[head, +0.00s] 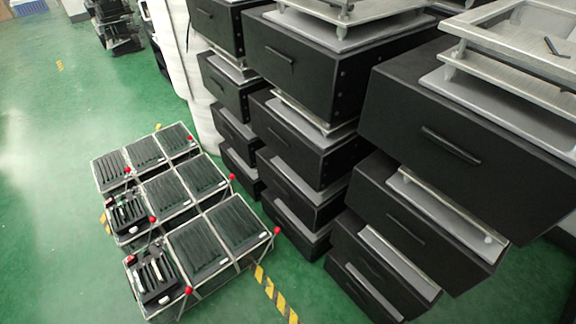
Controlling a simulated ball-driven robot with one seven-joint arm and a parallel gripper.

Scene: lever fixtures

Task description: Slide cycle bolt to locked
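My gripper is not in view. A low framed fixture of black slatted panels (205,248) sits on the floor at the lower left, with red ball knobs (277,230) along its edges. One black unit with small light parts (153,275) is at its near left corner. A similar unit (127,213) sits behind it. I cannot tell which part, if any, is the cycle bolt, or its position. The parts are too small to make out.
Tall stacks of black drawer boxes (430,140) with grey trays fill the right side, close to the fixture. White rolls or columns (170,45) stand behind. Yellow-black tape (275,295) marks the floor. Green floor (50,130) at the left is clear.

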